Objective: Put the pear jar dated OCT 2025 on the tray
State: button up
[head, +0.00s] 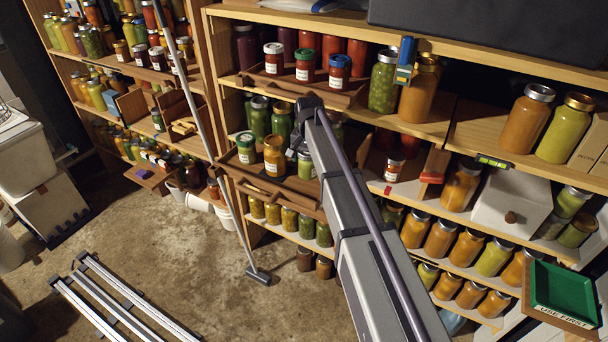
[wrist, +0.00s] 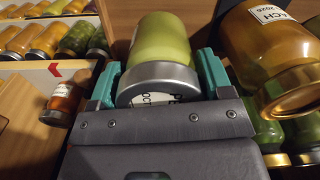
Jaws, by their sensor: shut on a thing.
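My gripper (wrist: 158,80) is shut on a jar of pale yellow-green contents (wrist: 163,40) with a silver lid, one teal finger on each side. The part of its lid label that shows reads "PE" and "OCT"; the year is hidden. In the head view the held jar (head: 306,165) is at the middle shelf, partly behind my arm, and I cannot tell whether it touches the shelf. The green tray (head: 565,288) is at the lower right, on a wooden stand marked "USE FIRST", and looks empty.
An orange jar with a gold lid (wrist: 268,55), its label ending in "ACH 2026", stands close beside my gripper; the head view shows it too (head: 273,155). Green jars (wrist: 268,135) stand close by. A small red jar (wrist: 62,103) is on the other side. Shelves hold many jars.

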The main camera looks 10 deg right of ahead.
aim_at(308, 166)
notch_tip(308, 166, down, 4)
jog(key=b, duration=0.4)
jog(key=shift+r+p, duration=0.35)
jog(key=shift+c, duration=0.6)
jog(key=shift+f, duration=0.3)
jog(key=o, duration=1.3)
jog(key=shift+r, duration=0.1)
notch_tip(308, 166, up, 13)
jog(key=p, duration=1.2)
jog(key=shift+s+f, duration=0.15)
jog(key=shift+f, duration=0.1)
